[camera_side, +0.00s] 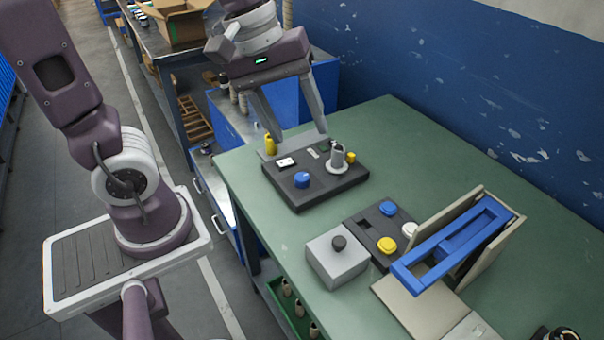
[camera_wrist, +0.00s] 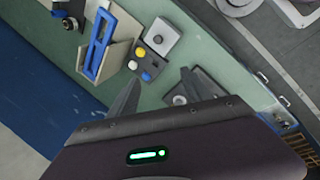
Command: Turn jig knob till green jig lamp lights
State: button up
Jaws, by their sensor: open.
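A dark jig board (camera_side: 327,188) lies on the green bench in the side view. Which of these is the jig knob I cannot tell. No lit green lamp shows on the board. My gripper (camera_side: 298,139) is open and empty above the board's far side, fingers pointing down. In the wrist view, my gripper (camera_wrist: 160,77) partly hides the board (camera_wrist: 208,86); a round pale part (camera_wrist: 180,100) shows beside one finger.
A grey box (camera_side: 335,264) with a black knob and a dark panel (camera_side: 363,225) with blue and yellow buttons stand nearer the camera. A blue frame (camera_side: 452,243) between beige plates rises at right. The green bench (camera_side: 400,135) is clear behind the board.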

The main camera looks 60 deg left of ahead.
jog(key=w+a+f+n+g, duration=0.2)
jog(key=w+a+f+n, duration=0.3)
jog(key=w+f+n, duration=0.4)
jog(key=n+g+y, duration=0.1)
jog(key=n+y, duration=0.1)
jog(key=n, duration=0.6)
send_over(302, 176)
jog(key=f, duration=1)
jog(key=shift+d, duration=0.35)
jog(key=shift+y, duration=0.3)
jog(key=f, duration=0.7)
jog(key=shift+a+f, duration=0.25)
jog(key=shift+a, duration=0.1)
grip_shut()
